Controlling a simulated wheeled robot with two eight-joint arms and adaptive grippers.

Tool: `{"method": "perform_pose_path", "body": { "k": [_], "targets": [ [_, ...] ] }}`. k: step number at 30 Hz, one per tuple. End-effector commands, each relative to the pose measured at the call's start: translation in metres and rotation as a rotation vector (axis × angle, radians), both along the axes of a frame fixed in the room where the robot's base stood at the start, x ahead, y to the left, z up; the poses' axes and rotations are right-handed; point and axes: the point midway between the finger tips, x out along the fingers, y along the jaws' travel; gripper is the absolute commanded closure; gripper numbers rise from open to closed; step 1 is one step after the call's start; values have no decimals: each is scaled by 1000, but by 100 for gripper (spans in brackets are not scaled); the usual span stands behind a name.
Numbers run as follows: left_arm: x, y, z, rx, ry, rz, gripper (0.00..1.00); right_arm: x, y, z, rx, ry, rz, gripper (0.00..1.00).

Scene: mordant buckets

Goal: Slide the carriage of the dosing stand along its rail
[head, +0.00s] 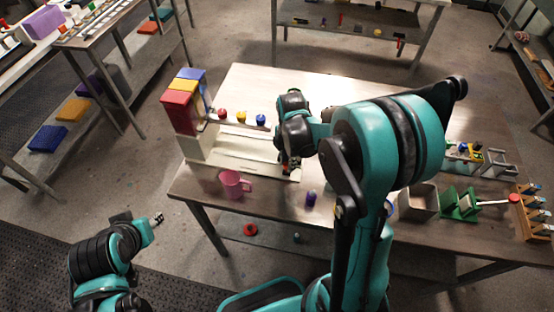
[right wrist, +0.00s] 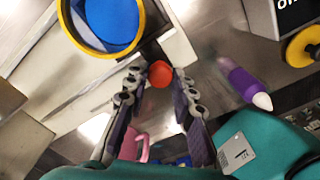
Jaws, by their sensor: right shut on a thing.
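The dosing stand (head: 200,147) is at the left of the table, with red, yellow and blue boxes on top and a pale rail (head: 245,163) running to the right. My right gripper (head: 289,168) is at the rail's right end. In the right wrist view its fingers (right wrist: 158,88) are shut on a red ball knob (right wrist: 160,74). The knob is on a dark arm beside a yellow-rimmed cup with blue inside (right wrist: 133,41). In the head view my gripper and arm mostly hide the carriage. My left gripper (head: 156,219) is off the table at lower left; its jaws are too small to read.
A pink mug (head: 231,184) stands in front of the rail. A purple bottle (head: 311,198) stands to the right of the rail's end. Red, yellow and blue knobs (head: 241,117) stick out above the rail. A grey bin (head: 418,203) and a green rack (head: 459,204) are at the right.

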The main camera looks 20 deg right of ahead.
Motion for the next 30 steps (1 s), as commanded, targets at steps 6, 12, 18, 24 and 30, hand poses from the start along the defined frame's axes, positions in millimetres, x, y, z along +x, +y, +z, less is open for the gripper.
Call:
{"method": "perform_pose_path", "body": {
  "k": [6, 12, 18, 24, 30],
  "targets": [
    [0, 0, 0, 0, 0, 0, 60, -2, -3, 0, -7, 6, -2, 100],
    [0, 0, 0, 0, 0, 0, 60, -2, -3, 0, -7, 6, -2, 54],
    [0, 0, 0, 0, 0, 0, 60, -1, -2, 0, -6, 4, -2, 54],
    [0, 0, 0, 0, 0, 0, 60, -1, -2, 17, -5, 4, -2, 54],
    [0, 0, 0, 0, 0, 0, 60, -2, -2, 61, -5, 4, -2, 54]
  ]
}}
